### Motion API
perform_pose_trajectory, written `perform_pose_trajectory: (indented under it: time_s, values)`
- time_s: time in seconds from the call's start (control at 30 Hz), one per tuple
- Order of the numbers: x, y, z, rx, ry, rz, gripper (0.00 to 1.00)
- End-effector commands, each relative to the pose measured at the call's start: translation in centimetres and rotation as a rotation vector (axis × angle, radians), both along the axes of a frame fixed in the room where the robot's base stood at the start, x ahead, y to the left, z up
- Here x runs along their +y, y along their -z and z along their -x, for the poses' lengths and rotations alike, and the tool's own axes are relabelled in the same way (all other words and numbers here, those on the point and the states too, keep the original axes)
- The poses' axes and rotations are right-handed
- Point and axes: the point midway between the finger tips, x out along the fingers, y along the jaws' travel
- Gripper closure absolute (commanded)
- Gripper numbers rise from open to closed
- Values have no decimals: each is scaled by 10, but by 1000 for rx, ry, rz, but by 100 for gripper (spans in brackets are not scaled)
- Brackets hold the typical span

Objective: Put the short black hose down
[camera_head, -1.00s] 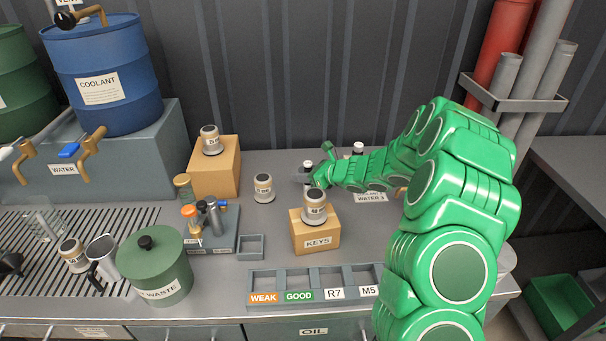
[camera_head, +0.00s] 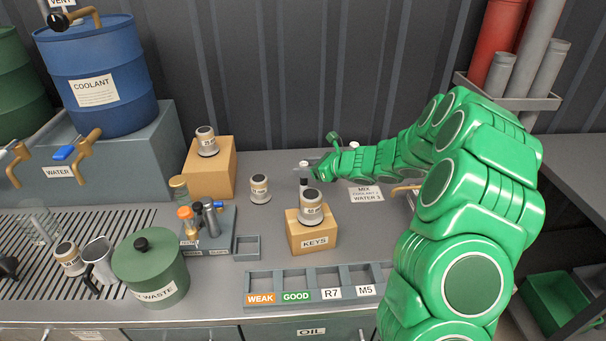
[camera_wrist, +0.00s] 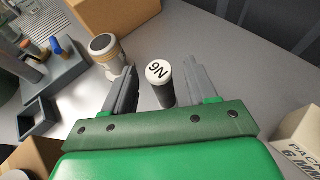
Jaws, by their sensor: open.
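The short black hose (camera_wrist: 163,91) stands upright on the grey worktop, with a white end cap marked in black. In the wrist view it is between the two spread fingers of my gripper (camera_wrist: 161,86), with a gap on each side. In the head view the hose (camera_head: 304,178) shows behind the keys box, at the left end of my arm. My gripper (camera_head: 314,170) is open there, small and partly hard to make out.
A yellow keys box (camera_head: 312,234) with a grey-topped jar on it stands in front of the hose. Another jar (camera_head: 259,189) stands to the left. A labelled tray (camera_head: 318,286) lies near the front edge. A mix label (camera_head: 366,194) lies right of the hose.

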Motion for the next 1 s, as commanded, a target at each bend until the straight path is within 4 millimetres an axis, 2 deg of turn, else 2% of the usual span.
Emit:
perform_pose_trajectory:
  time_s: [0.1, 0.3, 0.67, 0.77, 0.87, 1.0]
  values:
    - [0, -18, 0, -3, 0, 1, 43]
    - [0, -36, 0, 0, 1, 0, 43]
    - [4, -47, 3, -11, -17, 9, 43]
    - [15, -59, 17, -43, -71, 37, 43]
    - [34, -75, 40, -96, -166, 87, 43]
    - [59, -99, 81, -186, -322, 174, 43]
